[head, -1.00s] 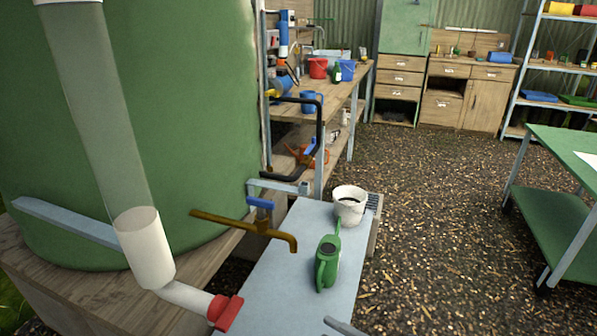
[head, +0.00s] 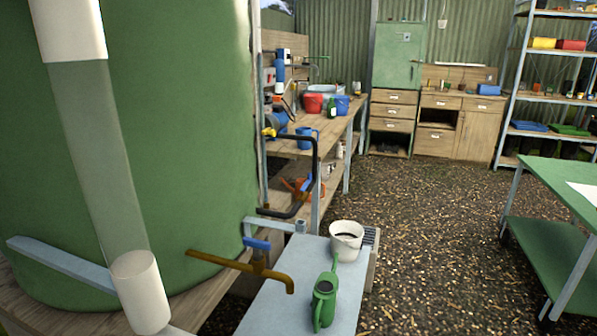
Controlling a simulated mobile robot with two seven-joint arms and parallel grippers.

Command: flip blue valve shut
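A brass tap (head: 225,262) sticks out from the green tank (head: 190,120) over a grey bench top. A short blue lever (head: 257,244) sits on top of the tap and looks roughly in line with its pipe. A second blue handle (head: 306,183) shows further back, by the black bent pipe (head: 315,155); its exact setting is too small to tell. Neither of my grippers is in view.
A green watering can (head: 324,300) stands on the grey bench top (head: 275,305) near the tap's spout. A white bucket (head: 346,241) stands behind it. A clear sight tube (head: 98,150) rises at the left. The gravel floor (head: 430,230) is open between bench and green table (head: 570,185).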

